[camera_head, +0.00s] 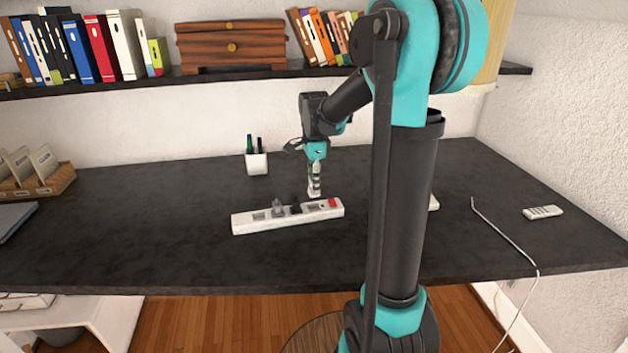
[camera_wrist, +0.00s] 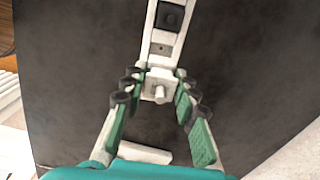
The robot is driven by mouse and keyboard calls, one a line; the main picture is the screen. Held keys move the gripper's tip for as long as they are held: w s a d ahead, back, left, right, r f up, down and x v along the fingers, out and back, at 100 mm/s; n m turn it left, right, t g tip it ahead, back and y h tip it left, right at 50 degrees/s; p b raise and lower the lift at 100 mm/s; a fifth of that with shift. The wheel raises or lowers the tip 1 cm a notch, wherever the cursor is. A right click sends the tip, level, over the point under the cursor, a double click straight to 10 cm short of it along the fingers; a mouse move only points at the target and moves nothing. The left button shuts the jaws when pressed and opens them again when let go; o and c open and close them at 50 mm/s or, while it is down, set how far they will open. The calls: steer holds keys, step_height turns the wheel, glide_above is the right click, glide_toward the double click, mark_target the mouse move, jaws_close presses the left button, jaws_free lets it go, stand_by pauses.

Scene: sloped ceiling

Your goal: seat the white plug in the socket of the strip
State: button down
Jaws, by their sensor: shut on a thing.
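The white power strip (camera_head: 262,227) lies on the dark desk, with a red switch (camera_head: 332,203) at its right end. A grey plug (camera_head: 278,209) and a dark plug (camera_head: 296,206) sit in it. My gripper (camera_head: 315,180) is shut on the white plug (camera_head: 314,192), above the strip's back edge near the switch. In the wrist view the white plug (camera_wrist: 157,88) is between the fingertips, over the near part of the strip (camera_wrist: 151,40). The plug hides the strip below it. I cannot tell whether they touch.
A white pen cup (camera_head: 257,164) stands behind the strip. A white remote (camera_head: 542,212) and a pale cable (camera_head: 507,236) lie at the right. A shelf (camera_head: 235,75) with books and a wooden box hangs above.

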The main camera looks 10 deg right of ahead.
steer(key=shift+f, duration=3.2)
steer(key=shift+f, duration=0.15)
steer(key=c, duration=1.1)
jaws_free()
